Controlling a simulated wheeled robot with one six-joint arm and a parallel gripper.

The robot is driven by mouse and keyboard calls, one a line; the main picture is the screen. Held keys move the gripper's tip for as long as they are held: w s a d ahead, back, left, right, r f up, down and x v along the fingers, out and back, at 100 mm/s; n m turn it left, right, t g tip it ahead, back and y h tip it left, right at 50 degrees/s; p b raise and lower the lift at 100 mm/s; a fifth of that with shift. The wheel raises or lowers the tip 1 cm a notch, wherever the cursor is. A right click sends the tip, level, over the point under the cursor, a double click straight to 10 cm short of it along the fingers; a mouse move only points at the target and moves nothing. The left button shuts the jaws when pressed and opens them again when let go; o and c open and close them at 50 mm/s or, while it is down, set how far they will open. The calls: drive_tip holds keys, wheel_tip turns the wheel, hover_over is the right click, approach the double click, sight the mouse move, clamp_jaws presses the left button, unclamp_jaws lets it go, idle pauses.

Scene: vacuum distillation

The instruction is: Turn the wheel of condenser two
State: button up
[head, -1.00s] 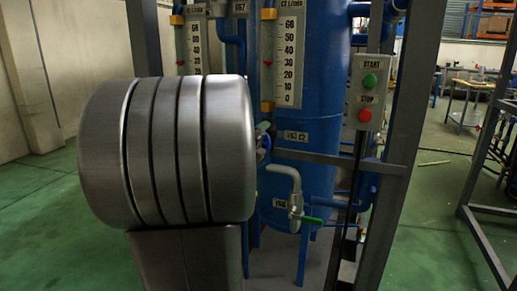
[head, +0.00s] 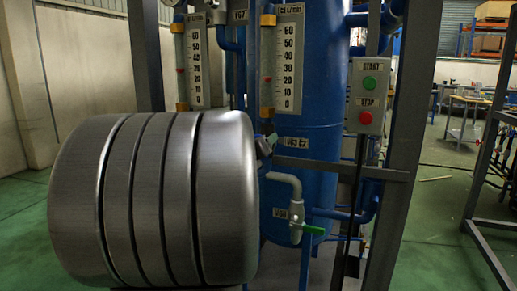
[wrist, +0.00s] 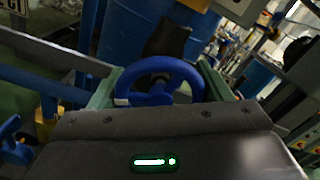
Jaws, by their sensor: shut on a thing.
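The blue wheel (wrist: 160,67) is in the middle of the wrist view, with its rim arched upward. My gripper (wrist: 160,80) is shut on it, with one green finger at each side of the rim. The lower part of the wheel is hidden behind the gripper's grey body. In the head view, the tall blue vessel (head: 320,90) carries a label reading V63 C2 (head: 296,142). My large grey arm link fills the lower left there and hides the wheel and nearly all of my gripper.
A scale gauge (head: 289,58) is on the vessel front, with another gauge (head: 196,65) to its left. A start/stop box (head: 369,95) is on the right. A pale elbow pipe with a green-handled valve (head: 296,232) is below the label. Grey frame posts (head: 398,150) stand close by.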

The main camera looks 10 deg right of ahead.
drive_tip(key=shift+f, duration=0.1)
idle(0.4)
drive_tip(key=o, duration=1)
drive_tip(key=p+v, duration=0.2)
drive_tip(key=v, duration=1.1)
drive_tip(key=shift+s+a, duration=0.25)
drive_tip(key=shift+s, duration=0.05)
